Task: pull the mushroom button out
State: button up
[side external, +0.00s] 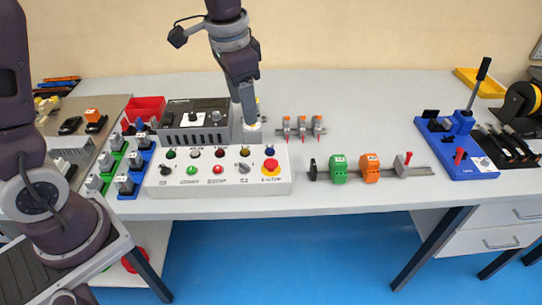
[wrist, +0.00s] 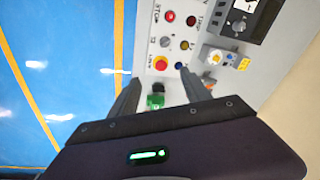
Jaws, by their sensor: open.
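The mushroom button (side external: 270,166) is a red dome on a yellow base, at the right end of the white control box (side external: 215,187), above the E-STOP label. In the wrist view the red button (wrist: 160,64) shows just beyond the fingertips, between their lines. My gripper (side external: 250,128) points down above the back right part of the box, apart from the button. In the wrist view its two fingers (wrist: 157,75) are spread with nothing held between them. How far the button stands out cannot be told.
A grey power unit (side external: 196,122) stands behind the box. A blue lamp (side external: 269,150) sits just behind the button. A rail with green (side external: 339,169) and orange (side external: 370,168) blocks lies to the right. Several red-tipped parts (side external: 302,127) stand behind it. The table's front edge is clear.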

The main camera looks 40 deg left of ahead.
jog(key=m+g, duration=0.2)
send_near(271, 161)
jog(key=shift+s+a+f, duration=0.1)
jog(key=shift+s+a, duration=0.1)
jog(key=shift+s, duration=0.1)
notch_tip(271, 161, down, 8)
jog(key=shift+w, duration=0.15)
grip_shut()
dwell(0.7)
